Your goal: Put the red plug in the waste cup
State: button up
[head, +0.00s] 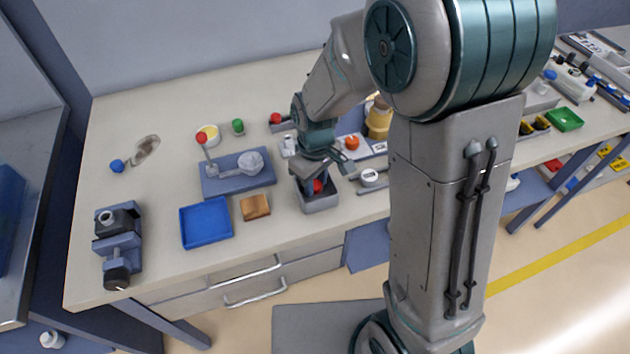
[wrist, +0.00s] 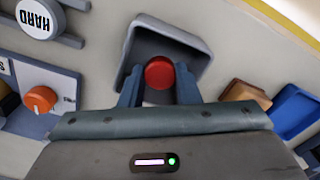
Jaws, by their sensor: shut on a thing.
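The red plug (wrist: 159,73) is between my gripper's two fingertips (wrist: 159,88) in the wrist view, and my gripper is shut on it. In the head view the plug (head: 318,186) shows as a small red spot at the fingers, over the grey square waste cup (head: 320,205). The cup, an open box (wrist: 190,50) in the wrist view, lies around and behind the plug as seen from the wrist. The fingers reach over or into its opening. I cannot tell whether the plug touches the cup's floor.
A blue tray (head: 206,222) and a wooden block (head: 255,207) lie left of the cup. A blue-grey fixture with a red-knobbed lever (head: 238,172) stands behind them. A round labelled piece (head: 372,178) and an orange knob (head: 352,142) are close on the right.

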jog(key=shift+f, duration=0.55)
jog(key=shift+f, duration=0.25)
jog(key=o, duration=0.5)
jog(key=shift+r, duration=0.1)
